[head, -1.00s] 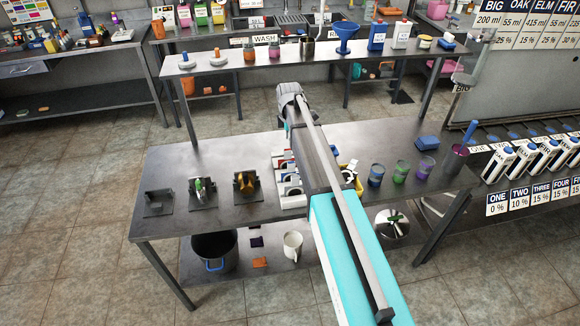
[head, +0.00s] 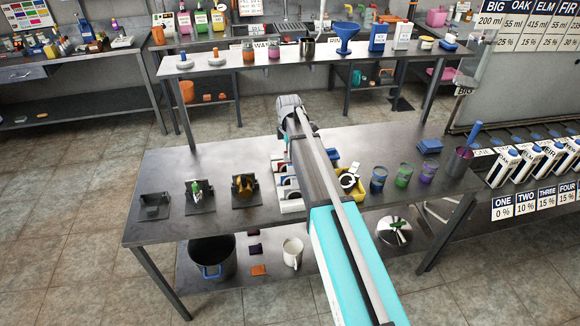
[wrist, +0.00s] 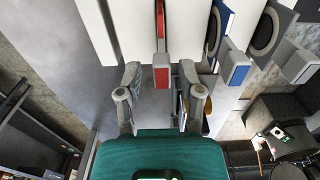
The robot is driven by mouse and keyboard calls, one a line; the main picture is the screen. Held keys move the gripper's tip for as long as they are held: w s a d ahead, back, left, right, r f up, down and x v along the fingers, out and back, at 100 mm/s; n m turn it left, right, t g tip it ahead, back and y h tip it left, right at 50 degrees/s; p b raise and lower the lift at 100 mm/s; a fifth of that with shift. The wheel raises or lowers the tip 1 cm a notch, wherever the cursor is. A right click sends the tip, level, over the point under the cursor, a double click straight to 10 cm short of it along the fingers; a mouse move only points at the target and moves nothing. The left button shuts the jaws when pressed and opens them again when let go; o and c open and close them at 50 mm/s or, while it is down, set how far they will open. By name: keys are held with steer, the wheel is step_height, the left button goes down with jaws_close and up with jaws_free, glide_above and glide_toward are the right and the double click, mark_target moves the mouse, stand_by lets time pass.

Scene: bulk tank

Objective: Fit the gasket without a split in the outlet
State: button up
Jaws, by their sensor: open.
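In the wrist view my gripper (wrist: 160,78) is open. Its two fingers stand apart on either side of a red-ended tab (wrist: 161,76) that sticks out of a white rack (wrist: 98,30); I cannot tell whether they touch it. To the right, blue-ended (wrist: 234,70) and grey-ended (wrist: 298,66) tabs stick out beside dark rings (wrist: 266,28), which may be gaskets. In the head view the rack (head: 290,205) is partly behind my arm, and my gripper is hidden. A yellow tray (head: 362,188) beside it holds a black-and-white ring-like piece (head: 348,180). No split is discernible. I cannot clearly identify the outlet.
Three dark fixtures stand on the table's left, including an empty-looking one (head: 154,206). Several coloured cups (head: 403,175) and a blue block (head: 429,146) are on the right. A raised shelf (head: 220,66) crosses behind. A large grey tank (head: 545,85) stands at the right.

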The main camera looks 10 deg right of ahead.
mark_target(289, 162)
steer(key=shift+f, duration=0.1)
steer(key=shift+a+f+b, duration=0.1)
steer(key=shift+f+b, duration=2.4)
steer(key=shift+b, duration=0.15)
steer(key=shift+c, duration=0.2)
jaws_close()
